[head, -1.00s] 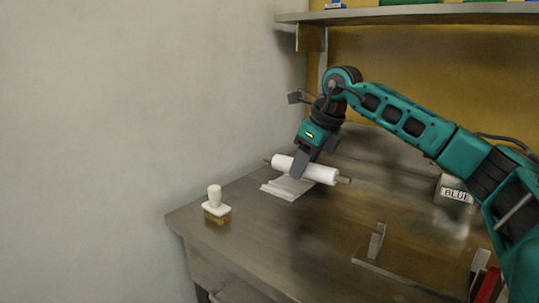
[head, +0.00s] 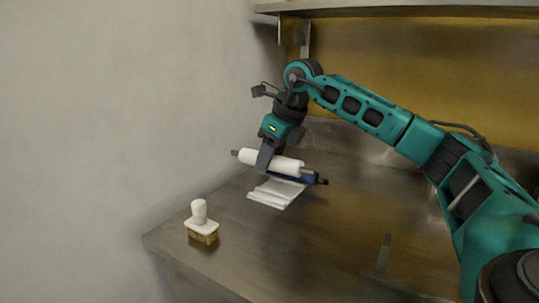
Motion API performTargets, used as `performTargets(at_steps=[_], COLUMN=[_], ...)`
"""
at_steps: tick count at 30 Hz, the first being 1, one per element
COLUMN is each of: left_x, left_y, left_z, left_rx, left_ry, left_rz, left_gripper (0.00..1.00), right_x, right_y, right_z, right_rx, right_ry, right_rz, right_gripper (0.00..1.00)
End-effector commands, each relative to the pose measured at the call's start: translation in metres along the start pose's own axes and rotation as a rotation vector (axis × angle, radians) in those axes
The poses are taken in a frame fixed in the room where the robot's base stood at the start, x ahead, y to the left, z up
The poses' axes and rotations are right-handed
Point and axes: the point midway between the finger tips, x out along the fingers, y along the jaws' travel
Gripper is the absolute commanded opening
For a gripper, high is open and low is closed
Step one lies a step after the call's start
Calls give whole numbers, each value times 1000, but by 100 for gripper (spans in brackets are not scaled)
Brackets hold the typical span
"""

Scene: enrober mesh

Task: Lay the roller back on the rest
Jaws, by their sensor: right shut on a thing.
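My right gripper (head: 266,162) is shut around the middle of the white roller (head: 286,165). The roller has dark shaft ends and lies roughly level, sloping slightly down to the right in the picture. A dark blue part shows just under its right end; I cannot tell what it belongs to. The roller is above the white folded sheet (head: 275,194) on the steel table, with a visible gap. A small upright metal bracket (head: 384,252) stands at the front right of the table; it may be part of the rest, but its base is unclear. My left gripper is out of view.
A stamp-like block with a white knob (head: 200,222) stands near the table's left edge. A plain wall (head: 110,120) rises to the left, and a shelf (head: 400,9) runs above the back. The table (head: 300,245) is clear between block and bracket.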

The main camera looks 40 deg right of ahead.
Motion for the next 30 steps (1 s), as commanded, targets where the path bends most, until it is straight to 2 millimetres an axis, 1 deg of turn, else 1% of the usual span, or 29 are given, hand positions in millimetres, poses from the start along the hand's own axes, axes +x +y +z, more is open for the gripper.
performTargets(at_steps=[1,3,18,24,30], left_x=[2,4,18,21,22], left_y=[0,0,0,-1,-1], left_z=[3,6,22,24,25], left_rx=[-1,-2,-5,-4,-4], left_ry=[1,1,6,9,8], left_rz=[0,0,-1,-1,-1], left_gripper=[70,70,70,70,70], right_x=[6,11,48,55,57], right_y=[0,0,0,0,0], right_z=[-2,-5,-20,-23,-23], right_rx=[0,0,0,0,0], right_ry=[0,1,1,-1,-1], right_rz=[0,0,1,1,0], right_gripper=[0,0,0,0,0])
